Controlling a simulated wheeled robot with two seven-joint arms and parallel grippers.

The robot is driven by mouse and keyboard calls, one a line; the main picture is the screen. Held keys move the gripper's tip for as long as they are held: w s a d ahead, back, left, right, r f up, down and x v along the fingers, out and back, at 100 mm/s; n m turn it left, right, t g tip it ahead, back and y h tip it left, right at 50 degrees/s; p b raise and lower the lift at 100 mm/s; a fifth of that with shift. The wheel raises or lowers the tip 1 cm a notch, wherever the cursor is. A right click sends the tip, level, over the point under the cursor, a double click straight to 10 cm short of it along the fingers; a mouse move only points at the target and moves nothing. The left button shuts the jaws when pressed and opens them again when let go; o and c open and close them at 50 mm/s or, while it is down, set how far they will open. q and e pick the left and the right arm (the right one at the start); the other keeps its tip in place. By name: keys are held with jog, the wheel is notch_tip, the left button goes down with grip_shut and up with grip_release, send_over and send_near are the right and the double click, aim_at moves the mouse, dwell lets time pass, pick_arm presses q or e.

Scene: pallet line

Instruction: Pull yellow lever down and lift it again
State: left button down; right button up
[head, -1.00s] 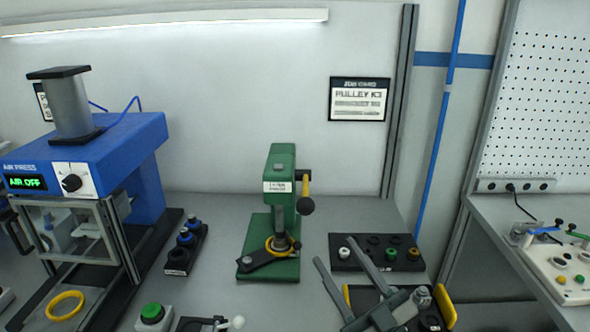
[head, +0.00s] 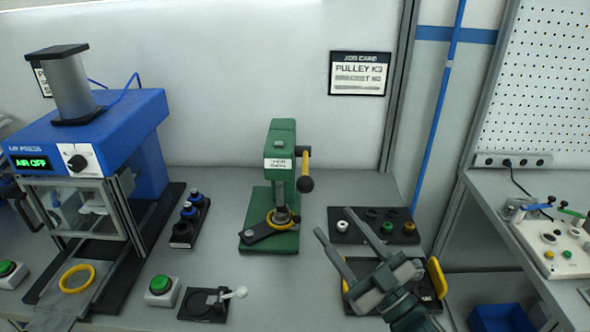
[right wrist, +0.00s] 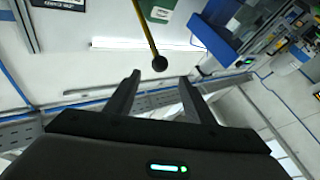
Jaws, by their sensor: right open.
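The yellow lever (head: 305,163) hangs at the right side of the green lever press (head: 282,150), with a dark round knob (head: 305,184) at its lower end. A yellow ring (head: 280,219) sits at the base of the press ram. My right gripper (head: 338,233) is open and empty, in front and to the right of the press, apart from the lever. In the right wrist view the yellow lever (right wrist: 146,30) and its knob (right wrist: 160,63) show beyond the open fingers (right wrist: 155,88). My left gripper is not in view.
A dark tray (head: 375,236) with several small parts lies right of the press. A blue air press (head: 90,130) stands at the left. Green buttons (head: 160,285) and a small black fixture (head: 205,304) lie in front. A blue bin (head: 500,318) is at the lower right.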

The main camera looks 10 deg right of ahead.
aim_at(305, 167)
jog(key=p+x, duration=0.6)
jog(key=x, duration=1)
jog(key=shift+w+a, duration=0.15)
grip_shut()
